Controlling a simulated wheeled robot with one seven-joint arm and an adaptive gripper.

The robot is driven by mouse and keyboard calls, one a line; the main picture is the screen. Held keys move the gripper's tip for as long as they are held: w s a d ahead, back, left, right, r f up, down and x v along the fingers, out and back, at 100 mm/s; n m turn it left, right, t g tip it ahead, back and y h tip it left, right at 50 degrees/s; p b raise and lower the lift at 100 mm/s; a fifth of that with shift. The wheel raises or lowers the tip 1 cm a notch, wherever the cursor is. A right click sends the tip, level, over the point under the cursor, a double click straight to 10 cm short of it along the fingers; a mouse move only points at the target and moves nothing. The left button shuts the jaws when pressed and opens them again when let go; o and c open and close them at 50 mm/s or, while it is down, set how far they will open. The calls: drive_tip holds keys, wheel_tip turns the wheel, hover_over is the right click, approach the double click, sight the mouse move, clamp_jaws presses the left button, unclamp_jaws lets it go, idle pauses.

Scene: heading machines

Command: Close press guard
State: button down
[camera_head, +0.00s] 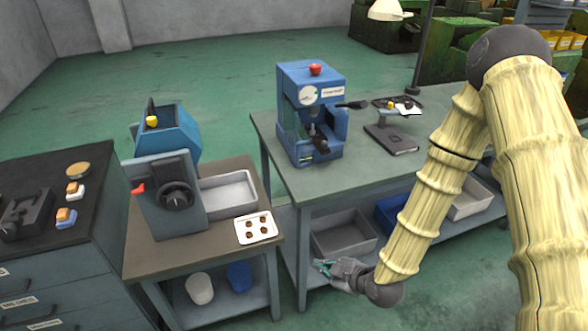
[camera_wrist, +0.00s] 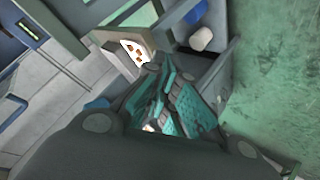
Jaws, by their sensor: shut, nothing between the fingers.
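The blue press (camera_head: 312,85) stands on the right-hand bench in the head view, with a red button on top and a dark tool in its open front. A dark handle-like part (camera_head: 352,104) sticks out at its right. I cannot clearly make out the guard or its position. My gripper (camera_head: 325,267) is low in front of the bench's front edge, well below and apart from the press. In the wrist view its teal fingers (camera_wrist: 168,80) are together and empty.
Left of the press bench, a smaller table holds a blue-grey machine (camera_head: 165,200), a grey tray (camera_head: 228,192) and a white plate (camera_head: 256,228) of small brown parts. Bins (camera_head: 343,236) sit on the shelf under the press bench. A dark stand (camera_head: 391,139) is right of the press.

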drive_tip(key=w+a+r+n+t+y, duration=0.25)
drive_tip(key=w+r+n, duration=0.35)
drive_tip(key=r, duration=0.5)
drive_tip(key=w+a+r+n+t+y, duration=0.2)
drive_tip(key=w+a+r+n+y, duration=0.25)
drive_tip(key=r, duration=0.65)
drive_tip(key=w+a+n+p, duration=0.1)
drive_tip(key=w+p, duration=0.5)
drive_tip(key=w, duration=0.3)
drive_tip(key=shift+w+h, duration=0.15)
drive_tip(key=shift+h, duration=0.25)
drive_tip(key=shift+d+f+n+b, duration=0.15)
drive_tip(key=shift+n+b, duration=0.1)
drive_tip(key=shift+b, duration=0.2)
